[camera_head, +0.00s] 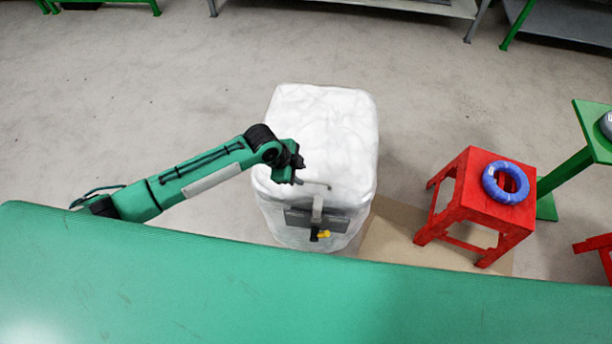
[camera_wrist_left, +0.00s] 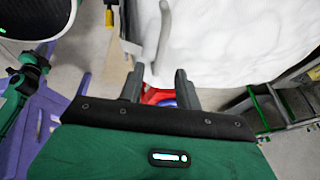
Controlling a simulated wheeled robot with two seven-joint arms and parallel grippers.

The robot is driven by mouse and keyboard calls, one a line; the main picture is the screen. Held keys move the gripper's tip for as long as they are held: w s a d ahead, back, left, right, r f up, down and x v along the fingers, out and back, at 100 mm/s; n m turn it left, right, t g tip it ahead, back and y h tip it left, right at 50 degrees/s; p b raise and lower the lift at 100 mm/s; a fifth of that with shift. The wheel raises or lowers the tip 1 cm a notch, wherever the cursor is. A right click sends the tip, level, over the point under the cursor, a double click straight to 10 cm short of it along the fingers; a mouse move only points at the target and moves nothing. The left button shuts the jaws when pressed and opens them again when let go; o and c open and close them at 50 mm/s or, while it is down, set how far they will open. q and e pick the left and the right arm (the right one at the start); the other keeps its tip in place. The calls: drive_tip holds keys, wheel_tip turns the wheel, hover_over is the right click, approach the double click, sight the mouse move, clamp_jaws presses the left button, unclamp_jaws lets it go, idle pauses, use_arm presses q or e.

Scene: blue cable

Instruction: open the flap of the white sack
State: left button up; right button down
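The white sack (camera_head: 330,120) stands upright on the floor in the middle of the head view, and its white surface (camera_wrist_left: 230,40) fills the upper right of the left wrist view. A dark grey plate (camera_head: 335,219) with a pale grey upright piece (camera_head: 317,208) is on its near side. I cannot make out a separate flap edge. My left gripper (camera_head: 297,174) is over the sack's near left part. In the wrist view the left gripper (camera_wrist_left: 159,76) has its fingers apart, with a grey bar (camera_wrist_left: 163,40) just beyond them; contact is unclear. My right gripper is not in view.
A green tabletop (camera_head: 250,295) spans the foreground. A red stool (camera_head: 466,205) bearing a blue cable coil (camera_head: 505,182) stands right of the sack. A green stand (camera_head: 565,168) is farther right. Floor behind and left of the sack is clear.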

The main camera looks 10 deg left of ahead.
sight(309, 180)
use_arm(q)
drive_tip(key=shift+x, duration=2.7)
drive_tip(key=shift+c, duration=0.4)
clamp_jaws()
